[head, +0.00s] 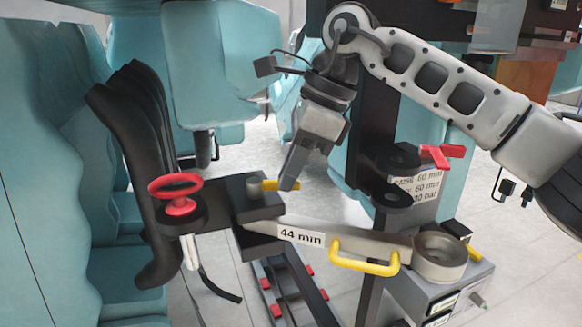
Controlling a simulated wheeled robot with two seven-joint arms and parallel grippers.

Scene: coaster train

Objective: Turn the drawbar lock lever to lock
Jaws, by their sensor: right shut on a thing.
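The short yellow lever (271,185) sticks out to the right from a grey round pivot (254,187) on top of a black coupling block (247,206). My right gripper (290,183) comes down from above and is shut on the lever's outer end; its fingers hide that end. The grey drawbar (353,243), labelled "44 mm", runs right from the block to a round eye (440,257). A yellow grab handle (363,266) is fixed to the drawbar's side. My left gripper is out of view.
A red handwheel (176,188) stands left of the block. A red lever (442,156) sits on a black upright with a size label at the right. A grey box (458,290) is below the drawbar eye. Teal seats fill the left side.

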